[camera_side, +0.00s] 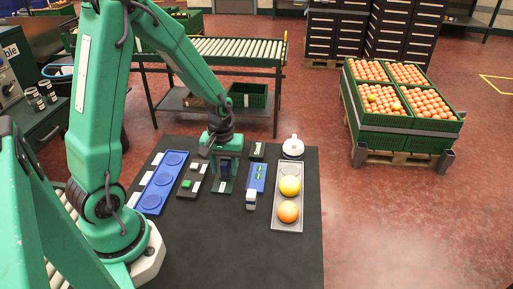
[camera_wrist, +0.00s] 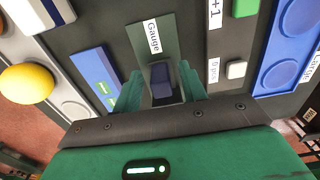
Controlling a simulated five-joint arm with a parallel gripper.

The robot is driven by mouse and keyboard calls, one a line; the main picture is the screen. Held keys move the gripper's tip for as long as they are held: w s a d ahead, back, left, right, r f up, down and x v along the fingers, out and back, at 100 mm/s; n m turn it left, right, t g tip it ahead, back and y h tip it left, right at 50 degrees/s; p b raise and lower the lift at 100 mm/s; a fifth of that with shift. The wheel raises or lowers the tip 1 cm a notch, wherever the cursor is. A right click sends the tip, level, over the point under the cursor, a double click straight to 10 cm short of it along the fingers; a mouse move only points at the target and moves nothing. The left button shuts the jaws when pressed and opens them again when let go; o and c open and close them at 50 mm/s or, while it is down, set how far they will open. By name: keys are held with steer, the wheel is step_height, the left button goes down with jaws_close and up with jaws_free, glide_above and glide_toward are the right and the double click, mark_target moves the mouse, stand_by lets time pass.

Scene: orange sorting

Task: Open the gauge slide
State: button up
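The gauge is a dark green plate with a white "Gauge" label (camera_wrist: 153,35), lying on the black table. It also shows in the side view (camera_side: 222,187). A dark blue upright block, which looks like the gauge slide (camera_wrist: 162,80), stands on it. My gripper (camera_wrist: 161,88) points down over the gauge, with one green finger on each side of the block. The fingers are apart, and narrow dark gaps seem to show beside the block. In the side view my gripper (camera_side: 224,165) is low over the plate. The block's lower part and any finger contact are hard to see.
Left is a blue tray with round recesses (camera_side: 162,182) and small blocks (camera_side: 190,184). Right are a blue strip (camera_side: 257,177), a white block (camera_side: 251,200), and a grey tray (camera_side: 288,224) holding a yellow ball (camera_side: 290,186) and an orange (camera_side: 288,211). The table front is clear.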

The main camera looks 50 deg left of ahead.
mark_target(224, 164)
steer(key=shift+r, duration=0.2)
steer(key=shift+r, duration=3.75)
steer(key=shift+r, duration=0.1)
steer(key=shift+d+r, duration=0.15)
steer(key=shift+r, duration=0.1)
steer(key=s+d+r+m+t, duration=0.2)
steer(key=s+d+r+m, duration=0.2)
steer(key=s+r, duration=0.1)
steer(key=s+d+r+m+t, duration=0.3)
steer(key=s+d+r+m, duration=0.1)
steer(key=r, duration=0.4)
steer(key=shift+s+r+m+t, duration=0.3)
steer(key=shift+s+m, duration=0.2)
